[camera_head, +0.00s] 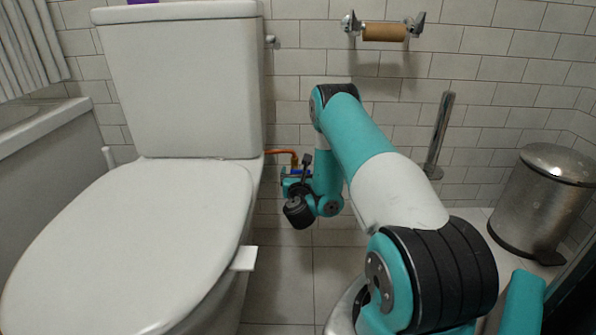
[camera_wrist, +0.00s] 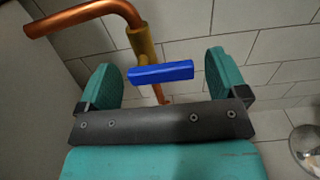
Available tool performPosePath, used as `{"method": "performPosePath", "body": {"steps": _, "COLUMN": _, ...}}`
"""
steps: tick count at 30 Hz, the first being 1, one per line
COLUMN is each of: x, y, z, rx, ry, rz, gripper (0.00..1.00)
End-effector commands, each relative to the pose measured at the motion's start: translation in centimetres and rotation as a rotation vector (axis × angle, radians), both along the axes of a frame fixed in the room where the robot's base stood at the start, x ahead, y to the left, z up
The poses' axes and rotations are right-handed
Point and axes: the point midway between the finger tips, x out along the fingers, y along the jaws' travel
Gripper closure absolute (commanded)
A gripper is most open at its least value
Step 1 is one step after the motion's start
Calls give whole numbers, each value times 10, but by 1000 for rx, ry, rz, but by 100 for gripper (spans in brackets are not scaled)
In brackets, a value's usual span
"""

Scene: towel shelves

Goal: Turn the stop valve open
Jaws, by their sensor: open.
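The stop valve has a brass body (camera_wrist: 142,44) and a blue bar handle (camera_wrist: 168,72), seen in the wrist view. The handle lies roughly crosswise in the picture, tilted slightly up to the right. My gripper (camera_wrist: 163,79) is open, with one teal finger on each side of the handle. Gaps show between both fingers and the handle; how deep it sits between them I cannot tell. In the head view, my gripper (camera_head: 295,182) is beside the toilet at the valve, and my wrist hides most of the valve.
A copper pipe (camera_wrist: 80,17) bends into the valve, and also shows in the head view (camera_head: 281,152). The toilet (camera_head: 150,220) stands close on the left. A brush holder (camera_head: 439,135), a paper roll holder (camera_head: 384,32) and a metal bin (camera_head: 545,200) are to the right.

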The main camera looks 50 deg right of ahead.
Motion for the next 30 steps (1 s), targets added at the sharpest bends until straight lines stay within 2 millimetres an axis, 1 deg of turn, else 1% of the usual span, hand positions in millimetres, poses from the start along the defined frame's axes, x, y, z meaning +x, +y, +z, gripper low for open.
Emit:
{"method": "performPosePath", "body": {"steps": 8, "x": -1, "y": -2, "z": 0, "rx": -1, "ry": 1, "rz": -2, "gripper": 8}}
{"method": "performPosePath", "body": {"steps": 9, "x": -1, "y": -3, "z": 0, "rx": -1, "ry": 1, "rz": -2, "gripper": 18}}
{"method": "performPosePath", "body": {"steps": 11, "x": -1, "y": -3, "z": 0, "rx": -1, "ry": 1, "rz": -2, "gripper": 31}}
{"method": "performPosePath", "body": {"steps": 12, "x": -1, "y": -3, "z": 0, "rx": -1, "ry": 1, "rz": -2, "gripper": 41}}
{"method": "performPosePath", "body": {"steps": 14, "x": -1, "y": -3, "z": 0, "rx": -1, "ry": 1, "rz": -3, "gripper": 54}}
{"method": "performPosePath", "body": {"steps": 15, "x": -1, "y": -3, "z": 0, "rx": -1, "ry": 1, "rz": -3, "gripper": 58}}
{"method": "performPosePath", "body": {"steps": 23, "x": -1, "y": -3, "z": 2, "rx": -16, "ry": 18, "rz": -3, "gripper": 58}}
{"method": "performPosePath", "body": {"steps": 30, "x": -1, "y": -3, "z": 7, "rx": -91, "ry": 108, "rz": -3, "gripper": 58}}
